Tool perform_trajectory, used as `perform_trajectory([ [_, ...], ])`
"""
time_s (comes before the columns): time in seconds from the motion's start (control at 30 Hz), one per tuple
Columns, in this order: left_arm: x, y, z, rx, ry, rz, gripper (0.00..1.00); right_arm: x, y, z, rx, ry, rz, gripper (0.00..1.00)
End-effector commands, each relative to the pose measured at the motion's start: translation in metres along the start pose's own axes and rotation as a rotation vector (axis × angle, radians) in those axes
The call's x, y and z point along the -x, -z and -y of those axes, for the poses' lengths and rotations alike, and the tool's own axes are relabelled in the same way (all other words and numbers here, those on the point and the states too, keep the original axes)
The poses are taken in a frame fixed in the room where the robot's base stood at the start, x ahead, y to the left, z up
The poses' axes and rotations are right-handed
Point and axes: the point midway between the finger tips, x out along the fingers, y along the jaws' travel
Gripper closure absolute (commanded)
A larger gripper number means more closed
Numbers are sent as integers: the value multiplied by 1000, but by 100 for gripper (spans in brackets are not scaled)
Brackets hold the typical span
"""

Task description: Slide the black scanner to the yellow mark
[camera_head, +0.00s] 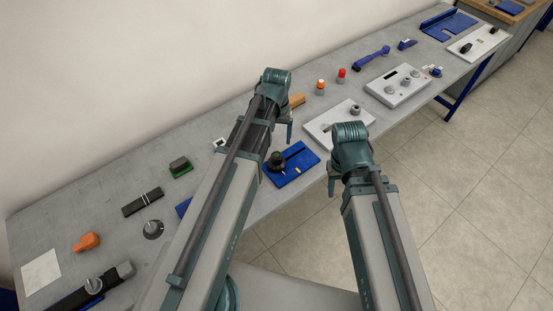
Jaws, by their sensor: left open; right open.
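A blue plate (300,172) lies near the table's front edge, between my two arms. A round black piece with a dark green top (277,158) stands on its left part, beside a dark slot (296,153); it may be the scanner, but I cannot tell for sure. Small yellow marks (297,169) show on the plate to the right of this piece. My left gripper (288,133) hangs open above and behind the plate, apart from the black piece. My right gripper (332,182) is open to the right of the plate. Each gripper is partly hidden by its own arm.
A white panel with a knob (320,130) lies right of the plate. Orange and red buttons (342,75) and a white control box (397,87) stand farther right. On the left are a black striped bar (142,202), a dial (153,229) and an orange piece (86,242).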

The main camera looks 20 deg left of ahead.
Motion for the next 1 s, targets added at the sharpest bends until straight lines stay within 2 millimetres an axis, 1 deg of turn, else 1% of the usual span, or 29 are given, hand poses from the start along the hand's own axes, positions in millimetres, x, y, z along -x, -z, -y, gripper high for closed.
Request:
perform_trajectory([
  [0.03,-14,0,0,0,0,0,19,-14,1,1,0,0,0,50],
  [0.6,-95,0,0,0,0,0,19,-95,6,9,-3,0,0,50],
  [0.7,-104,0,0,0,0,0,19,-104,6,10,-3,0,0,50],
  [0.8,-109,0,0,0,0,0,19,-108,6,10,-3,0,0,50],
  [1.0,-108,0,0,0,0,0,19,-108,6,10,-3,0,0,50],
])
